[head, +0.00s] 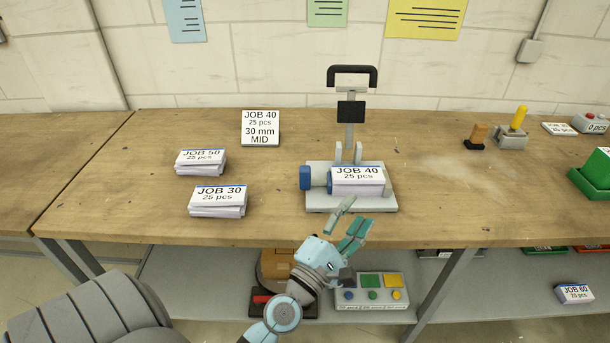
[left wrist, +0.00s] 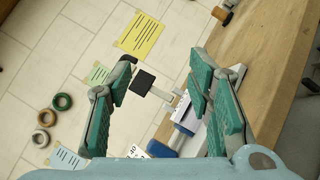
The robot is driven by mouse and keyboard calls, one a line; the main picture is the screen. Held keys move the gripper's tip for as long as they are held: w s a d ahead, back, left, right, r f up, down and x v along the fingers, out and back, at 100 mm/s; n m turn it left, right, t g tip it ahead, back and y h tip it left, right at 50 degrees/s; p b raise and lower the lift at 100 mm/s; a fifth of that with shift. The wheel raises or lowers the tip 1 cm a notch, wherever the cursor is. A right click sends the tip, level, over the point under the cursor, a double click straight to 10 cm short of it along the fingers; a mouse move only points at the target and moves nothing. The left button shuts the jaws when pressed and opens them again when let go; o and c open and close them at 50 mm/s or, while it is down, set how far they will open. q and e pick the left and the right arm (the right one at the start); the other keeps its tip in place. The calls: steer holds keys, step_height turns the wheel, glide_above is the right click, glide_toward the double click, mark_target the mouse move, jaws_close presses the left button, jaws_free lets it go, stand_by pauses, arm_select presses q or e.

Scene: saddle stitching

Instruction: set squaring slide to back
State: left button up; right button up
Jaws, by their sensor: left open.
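A grey stitching press (head: 385,201) stands on the wooden bench, with a tall post, a black handle (head: 352,71) and a black block. A blue cylinder (head: 306,178) is at its left side. A white paper stack marked JOB 40 (head: 358,181) lies on its base. I cannot tell which part is the squaring slide. My left gripper (head: 353,219) is open and empty in front of the press, near the bench's front edge. In the left wrist view the press's blue cylinder (left wrist: 186,129) and black block (left wrist: 143,81) show between the open fingers. My right gripper is out of view.
Paper stacks JOB 50 (head: 200,163) and JOB 30 (head: 218,203) lie left of the press, with a JOB 40 sign (head: 260,128) behind. A brown-topped block (head: 478,132) and a yellow-handled grey block (head: 512,136) stand right. The bench between is clear.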

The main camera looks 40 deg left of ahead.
arm_select(q)
steer(key=a+n+y, duration=0.6)
steer(key=n, duration=0.3)
steer(key=n+g+y, duration=0.5)
steer(key=n+g, duration=0.1)
steer(key=n, duration=0.5)
glide_toward(305, 172)
steer(key=shift+w+a+r+g, duration=0.1)
steer(key=shift+w+a+g, duration=0.15)
steer(key=shift+w, duration=0.4)
steer(key=b+x, duration=0.1)
steer(key=x, duration=0.8)
steer(key=shift+w+a, duration=0.2)
steer(key=shift+a, duration=0.1)
steer(key=shift+w+a, duration=0.2)
steer(key=shift+w, duration=0.05)
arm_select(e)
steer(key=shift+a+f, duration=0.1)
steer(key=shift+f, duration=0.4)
arm_select(q)
steer(key=shift+r, duration=0.1)
jaws_close()
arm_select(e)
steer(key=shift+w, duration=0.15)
